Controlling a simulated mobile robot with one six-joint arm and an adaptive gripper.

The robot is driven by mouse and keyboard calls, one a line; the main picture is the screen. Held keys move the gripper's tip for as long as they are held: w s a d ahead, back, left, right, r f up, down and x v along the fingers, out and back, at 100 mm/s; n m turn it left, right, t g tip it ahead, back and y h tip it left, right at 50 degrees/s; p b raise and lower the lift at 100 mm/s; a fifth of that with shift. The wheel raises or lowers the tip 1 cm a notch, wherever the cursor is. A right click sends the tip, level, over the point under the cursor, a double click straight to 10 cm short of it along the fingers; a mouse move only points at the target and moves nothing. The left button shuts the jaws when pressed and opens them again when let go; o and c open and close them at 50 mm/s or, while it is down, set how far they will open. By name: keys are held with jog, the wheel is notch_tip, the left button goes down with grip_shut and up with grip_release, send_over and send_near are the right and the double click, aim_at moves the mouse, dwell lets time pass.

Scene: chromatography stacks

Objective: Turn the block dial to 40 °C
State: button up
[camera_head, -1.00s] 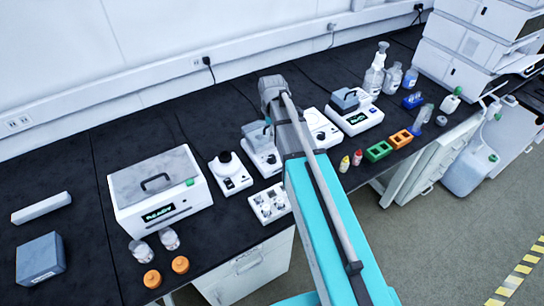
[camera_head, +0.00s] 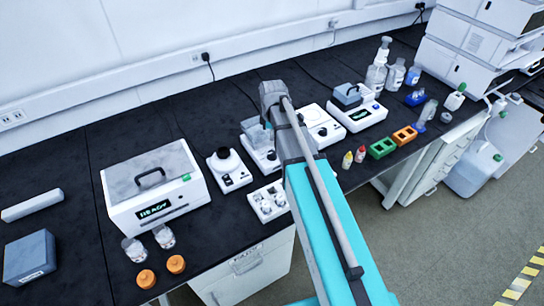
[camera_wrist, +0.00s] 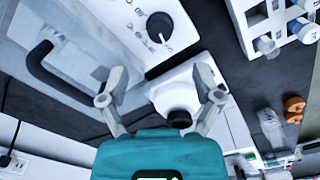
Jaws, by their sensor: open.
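The block dial (camera_wrist: 158,28) is a round black knob on a white front panel in the wrist view. Small printed marks surround it, too blurred to read, so its setting cannot be told. It belongs to a block heater (camera_wrist: 128,18) with a grey lid and a dark handle (camera_wrist: 55,80). In the head view the heater (camera_head: 258,160) stands beside my arm, partly hidden by it. My gripper (camera_wrist: 160,97) is open and empty, its two fingers spread wide. The dial shows beyond the fingertips, with no contact visible.
A white mixer with a black cup (camera_wrist: 178,112) shows between my fingers. A white vial rack (camera_wrist: 284,30) is close by. In the head view a large READY unit (camera_head: 180,205) stands left, and a white plate device (camera_head: 318,125) right of my arm.

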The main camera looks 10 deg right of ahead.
aim_at(272, 153)
jog(key=shift+f+b, duration=4.05)
jog(key=shift+f, duration=0.25)
grip_shut()
